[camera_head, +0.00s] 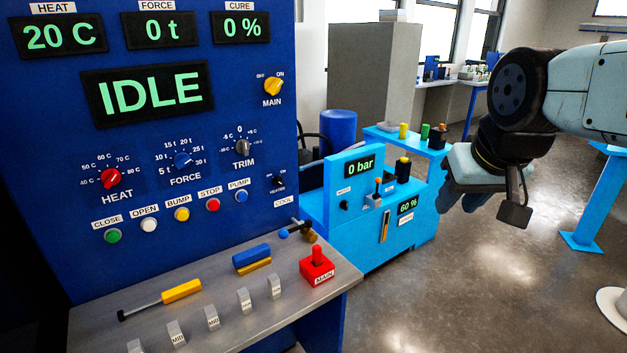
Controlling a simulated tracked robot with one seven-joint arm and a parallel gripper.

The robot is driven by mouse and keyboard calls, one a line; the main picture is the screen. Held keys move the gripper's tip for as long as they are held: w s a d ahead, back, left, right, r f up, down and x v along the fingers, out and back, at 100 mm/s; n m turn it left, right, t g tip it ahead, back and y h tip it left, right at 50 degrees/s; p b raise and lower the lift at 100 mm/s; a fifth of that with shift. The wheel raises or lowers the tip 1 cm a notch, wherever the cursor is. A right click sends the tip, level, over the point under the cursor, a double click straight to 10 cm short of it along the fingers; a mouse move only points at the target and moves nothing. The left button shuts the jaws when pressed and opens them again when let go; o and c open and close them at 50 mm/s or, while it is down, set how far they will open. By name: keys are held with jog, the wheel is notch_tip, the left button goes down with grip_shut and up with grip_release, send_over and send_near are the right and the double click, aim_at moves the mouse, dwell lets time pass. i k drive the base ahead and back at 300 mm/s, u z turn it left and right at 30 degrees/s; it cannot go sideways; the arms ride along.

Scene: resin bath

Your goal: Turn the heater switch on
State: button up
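The heater switch (279,180) is a small black toggle at the lower right of the blue control panel (225,100). A small label beside it seems to read HEATER, and a COOL label sits just below. The toggle's position is too small to tell. The heat display (59,37) reads 20 C and the main display reads IDLE. My gripper (462,204) hangs in the air at the right, well away from the panel and touching nothing. Its fingers are partly hidden, so its opening cannot be told.
A grey shelf (225,313) with tools and a red MAIN block (317,267) juts out below the panel. A light-blue machine (372,215) with displays of 0 bar and 60 % stands between the panel and my gripper. The floor in front of it is clear.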

aim_at(277, 180)
jog(key=k, duration=1.2)
jog(key=u, duration=0.4)
jog(key=i, duration=1.05)
jog(key=u, duration=0.1)
